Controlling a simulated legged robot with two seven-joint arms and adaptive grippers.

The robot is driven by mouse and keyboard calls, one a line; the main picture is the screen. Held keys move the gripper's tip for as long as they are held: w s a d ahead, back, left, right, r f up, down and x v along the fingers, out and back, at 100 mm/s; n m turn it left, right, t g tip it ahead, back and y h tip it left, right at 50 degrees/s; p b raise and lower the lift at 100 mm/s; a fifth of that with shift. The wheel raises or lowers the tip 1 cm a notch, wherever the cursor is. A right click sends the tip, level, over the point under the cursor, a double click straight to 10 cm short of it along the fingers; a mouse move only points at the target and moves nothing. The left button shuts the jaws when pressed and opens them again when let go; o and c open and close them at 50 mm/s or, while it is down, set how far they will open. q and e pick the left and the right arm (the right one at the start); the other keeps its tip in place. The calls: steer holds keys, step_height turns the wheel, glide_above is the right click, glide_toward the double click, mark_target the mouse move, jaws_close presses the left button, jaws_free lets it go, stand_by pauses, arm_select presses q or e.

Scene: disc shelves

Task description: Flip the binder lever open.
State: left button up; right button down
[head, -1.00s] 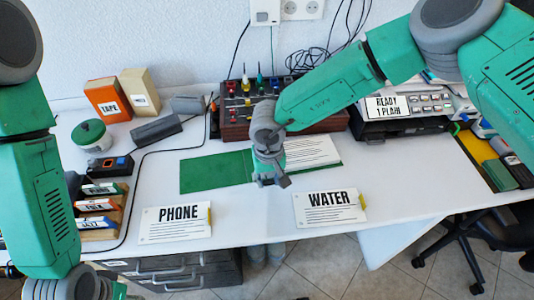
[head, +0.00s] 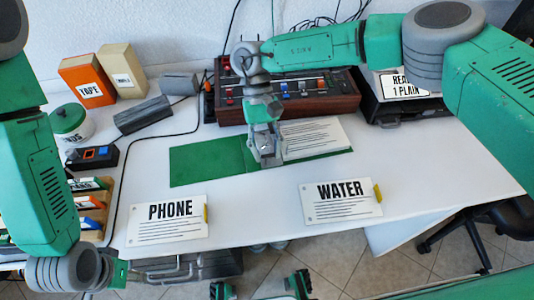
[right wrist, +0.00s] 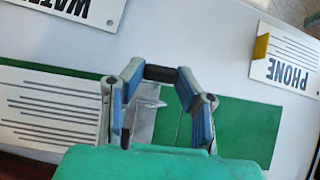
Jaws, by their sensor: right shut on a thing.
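The open green binder (head: 208,160) lies flat on the white desk, with a white printed sheet (head: 315,136) on its right half. My right gripper (head: 268,160) is down over the binder's spine, between the bare green cover and the sheet. In the right wrist view, its fingers (right wrist: 160,75) close in around a short dark bar, which looks like the lever's handle. A silver metal plate (right wrist: 147,108) on the spine shows between the fingers. The gripper partly hides the lever, so its angle cannot be told.
PHONE (head: 168,219) and WATER (head: 341,200) cards lie near the desk's front edge. A control panel (head: 305,98) stands behind the binder. A grey box (head: 143,114), a black device (head: 92,157) and a cable are at the left. The desk between the cards is clear.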

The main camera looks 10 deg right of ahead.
steer(key=shift+a, duration=0.15)
steer(key=c, duration=1.2)
jaws_free()
steer(key=shift+w+r, duration=0.1)
steer(key=v, duration=1.1)
steer(key=shift+w+r, duration=0.15)
steer(key=shift+w, duration=0.3)
